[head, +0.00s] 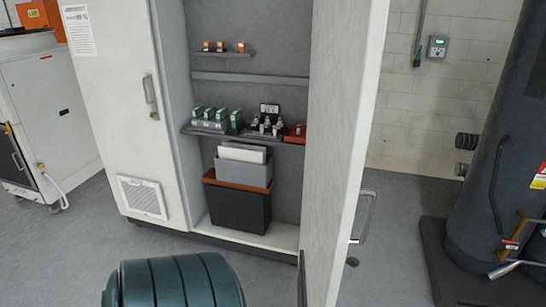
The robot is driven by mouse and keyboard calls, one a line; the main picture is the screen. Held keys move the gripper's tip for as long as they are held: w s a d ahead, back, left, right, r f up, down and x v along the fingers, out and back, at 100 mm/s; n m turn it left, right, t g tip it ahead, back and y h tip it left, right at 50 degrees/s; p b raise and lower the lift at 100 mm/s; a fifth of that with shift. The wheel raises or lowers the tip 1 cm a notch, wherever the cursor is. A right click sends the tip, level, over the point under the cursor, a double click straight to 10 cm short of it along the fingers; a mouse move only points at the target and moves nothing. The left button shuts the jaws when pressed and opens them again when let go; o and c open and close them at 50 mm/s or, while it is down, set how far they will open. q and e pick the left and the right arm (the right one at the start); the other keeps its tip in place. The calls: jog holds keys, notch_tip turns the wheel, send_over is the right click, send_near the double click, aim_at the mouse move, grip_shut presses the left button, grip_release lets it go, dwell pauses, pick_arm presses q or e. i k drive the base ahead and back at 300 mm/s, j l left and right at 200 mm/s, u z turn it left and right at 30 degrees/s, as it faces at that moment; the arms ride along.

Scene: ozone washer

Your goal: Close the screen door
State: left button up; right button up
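The door (338,140) is the right-hand door of a tall white cabinet. It stands wide open, swung out toward me, with its inner face and front edge showing. Its metal handle (368,215) is on the outer side, to the right of the door edge. The cabinet's left door (115,90) is shut and has a handle (150,95) and a vent grille (142,197). Neither of my grippers shows in the head view.
Open cabinet shelves hold small bottles (208,118), a red box (295,133) and a dark bin (236,203). A green ribbed cylinder (175,282) is at the bottom. A dark machine (480,190) stands right and a white cart (45,110) left. Floor (390,255) right of the door is clear.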

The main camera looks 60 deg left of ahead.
aim_at(348, 36)
jog(key=i+l+u, duration=0.1)
jog(key=u, duration=0.3)
jog(key=i+l+u, duration=0.15)
jog(key=u, duration=0.25)
jog(key=i+l+u, duration=0.1)
jog(key=u, duration=0.3)
jog(key=i+l+u, duration=0.1)
jog(key=l+u, duration=0.3)
jog(key=i+l+u, duration=0.1)
jog(key=l+u, duration=0.25)
jog(key=i+l+u, duration=0.1)
jog(key=l+u, duration=0.2)
jog(key=i+l+u, duration=0.1)
jog(key=l+u, duration=0.25)
jog(key=j, duration=0.1)
